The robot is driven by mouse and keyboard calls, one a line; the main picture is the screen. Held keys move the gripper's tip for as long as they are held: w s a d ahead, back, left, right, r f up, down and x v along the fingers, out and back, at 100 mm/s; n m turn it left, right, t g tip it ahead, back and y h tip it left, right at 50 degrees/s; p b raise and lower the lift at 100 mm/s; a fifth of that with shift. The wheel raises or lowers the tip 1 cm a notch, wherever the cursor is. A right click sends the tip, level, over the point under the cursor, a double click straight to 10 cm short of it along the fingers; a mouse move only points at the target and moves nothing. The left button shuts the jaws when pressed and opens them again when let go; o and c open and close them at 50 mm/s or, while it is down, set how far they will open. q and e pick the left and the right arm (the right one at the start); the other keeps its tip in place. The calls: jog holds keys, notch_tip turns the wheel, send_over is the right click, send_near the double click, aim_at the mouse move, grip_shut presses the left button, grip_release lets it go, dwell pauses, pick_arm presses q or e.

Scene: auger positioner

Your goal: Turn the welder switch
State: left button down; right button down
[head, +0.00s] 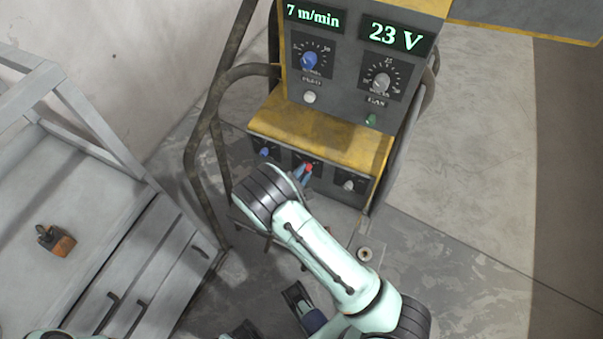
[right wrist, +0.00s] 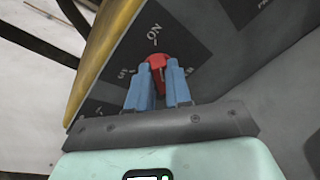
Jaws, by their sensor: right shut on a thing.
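The welder (head: 318,118) is a grey and yellow machine at the upper middle of the head view. Its red switch (head: 309,167) sits in the middle of the lower front panel, mostly covered by my gripper. In the right wrist view the red switch (right wrist: 157,62) shows between two blue fingers, on a dark plate with an "ON" label just above it. My right gripper (right wrist: 160,84) is shut on the switch, one finger on each side; it also shows in the head view (head: 303,174).
Displays read "7 m/min" (head: 314,17) and "23 V" (head: 397,36). A blue knob (head: 309,61) and a grey knob (head: 381,82) sit below them. Bent metal bars (head: 205,120) flank the welder. A grey cabinet (head: 150,270) stands at left, with a small orange-brown object (head: 62,245) on top.

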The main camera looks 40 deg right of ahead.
jog(key=shift+s+m, duration=0.1)
jog(key=shift+m, duration=0.3)
jog(key=shift+t, duration=0.3)
jog(key=c, duration=1.1)
grip_release()
jog(key=shift+o, duration=0.2)
jog(key=shift+a, duration=0.1)
jog(key=v, duration=1.3)
jog(key=shift+r, duration=0.2)
jog(key=shift+s, duration=0.1)
